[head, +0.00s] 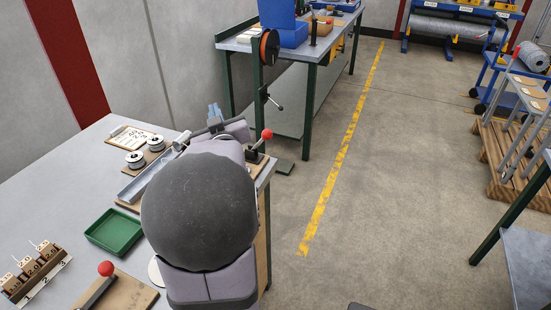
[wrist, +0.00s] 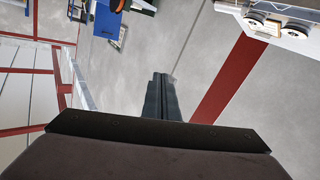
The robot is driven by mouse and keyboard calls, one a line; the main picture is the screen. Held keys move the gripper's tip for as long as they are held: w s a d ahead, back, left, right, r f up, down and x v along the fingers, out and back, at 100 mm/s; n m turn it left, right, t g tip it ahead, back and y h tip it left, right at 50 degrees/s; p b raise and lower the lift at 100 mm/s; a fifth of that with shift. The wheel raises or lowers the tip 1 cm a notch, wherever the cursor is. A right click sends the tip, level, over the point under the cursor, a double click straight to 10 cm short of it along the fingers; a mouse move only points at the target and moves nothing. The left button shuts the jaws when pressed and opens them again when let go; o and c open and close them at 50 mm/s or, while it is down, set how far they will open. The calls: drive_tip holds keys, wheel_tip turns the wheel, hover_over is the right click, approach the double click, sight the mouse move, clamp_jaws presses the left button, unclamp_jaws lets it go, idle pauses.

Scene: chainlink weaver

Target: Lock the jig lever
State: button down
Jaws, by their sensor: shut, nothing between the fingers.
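Two levers with red ball knobs stand on the workbench. The far lever (head: 266,134) sits just right of my gripper at the bench's far right corner, tilted up. The near lever (head: 106,268) is on a wooden board at the front left. I cannot tell which one is the jig lever. My gripper (head: 214,112) is over the far end of the bench, left of the far lever and apart from its knob. Its fingers also show in the wrist view (wrist: 160,95), shut and empty. My arm hides part of the jig area.
A green tray (head: 115,231), a grey metal channel (head: 148,180), white spools (head: 135,159) and a numbered block rack (head: 35,272) are on the bench. A second workbench (head: 318,50) stands beyond.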

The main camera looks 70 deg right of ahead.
drive_tip(key=s+d+f+m+h+b, duration=0.25)
drive_tip(key=s+f+m, duration=0.25)
drive_tip(key=s+m, duration=0.3)
drive_tip(key=m+b, duration=0.4)
drive_tip(key=m, duration=0.3)
approach(259, 143)
drive_tip(key=s+r, duration=0.3)
drive_tip(key=r, duration=0.1)
drive_tip(key=s+a+f+m+h+b, duration=0.1)
drive_tip(key=s+a+f+m+b, duration=0.2)
drive_tip(key=m, duration=0.8)
drive_tip(key=s+f, duration=0.2)
drive_tip(key=s, duration=0.1)
drive_tip(key=shift+s+f, duration=0.3)
drive_tip(key=shift+f, duration=0.05)
drive_tip(key=shift+h, duration=0.25)
drive_tip(key=w+a+r+p+x, duration=0.1)
drive_tip(key=w+p+x, duration=0.1)
drive_tip(key=x, duration=1.1)
drive_tip(key=shift+a, duration=0.4)
